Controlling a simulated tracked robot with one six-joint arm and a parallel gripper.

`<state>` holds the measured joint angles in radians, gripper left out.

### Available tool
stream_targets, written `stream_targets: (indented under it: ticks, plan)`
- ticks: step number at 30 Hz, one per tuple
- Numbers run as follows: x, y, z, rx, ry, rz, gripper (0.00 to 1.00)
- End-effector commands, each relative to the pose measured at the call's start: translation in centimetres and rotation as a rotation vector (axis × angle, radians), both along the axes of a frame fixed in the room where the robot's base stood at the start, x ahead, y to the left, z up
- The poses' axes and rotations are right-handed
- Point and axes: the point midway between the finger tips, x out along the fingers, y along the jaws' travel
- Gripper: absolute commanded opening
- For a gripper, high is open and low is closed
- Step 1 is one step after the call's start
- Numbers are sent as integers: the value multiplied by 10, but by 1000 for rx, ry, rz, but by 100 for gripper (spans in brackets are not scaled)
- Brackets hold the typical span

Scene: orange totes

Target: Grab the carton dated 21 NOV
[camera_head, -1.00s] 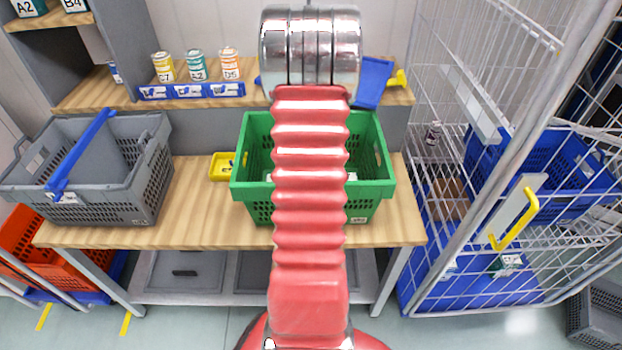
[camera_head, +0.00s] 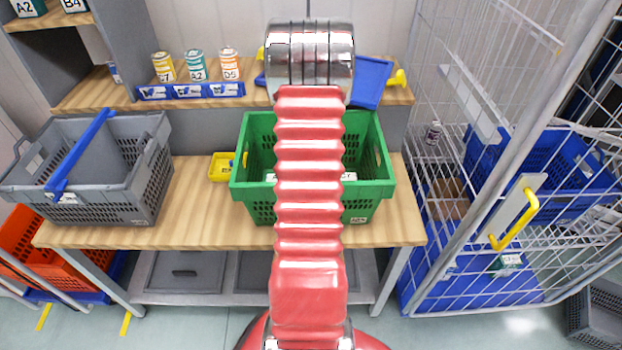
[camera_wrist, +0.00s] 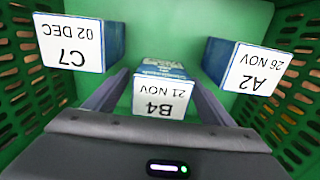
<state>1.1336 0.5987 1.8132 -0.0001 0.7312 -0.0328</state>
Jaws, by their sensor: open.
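The carton dated 21 NOV (camera_wrist: 160,99) shows in the wrist view, blue with a white label that also reads B4, upside down in the picture. It stands inside the green tote (camera_head: 377,172), whose green floor and slotted walls surround it in the wrist view. My gripper (camera_wrist: 160,84) is open. One dark finger lies on each side of this carton; I cannot tell whether either touches it. In the head view my red arm (camera_head: 309,185) reaches over the tote and hides its middle, and my fingers are hidden there.
A C7, 02 DEC carton (camera_wrist: 75,45) lies left of my fingers, and an A2, 26 NOV carton (camera_wrist: 252,70) lies right, both close. The tote stands on a wooden bench (camera_head: 195,205) between a grey basket (camera_head: 110,195) and a wire cage trolley (camera_head: 470,160).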

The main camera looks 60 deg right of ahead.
Motion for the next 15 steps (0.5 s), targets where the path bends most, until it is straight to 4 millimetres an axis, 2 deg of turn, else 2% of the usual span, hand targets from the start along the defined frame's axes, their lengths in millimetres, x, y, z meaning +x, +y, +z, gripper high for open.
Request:
stream_targets:
  ticks: [5,15]
  plan:
    - [0,0,-16,0,0,0,77]
    - [0,0,-16,-1,0,1,77]
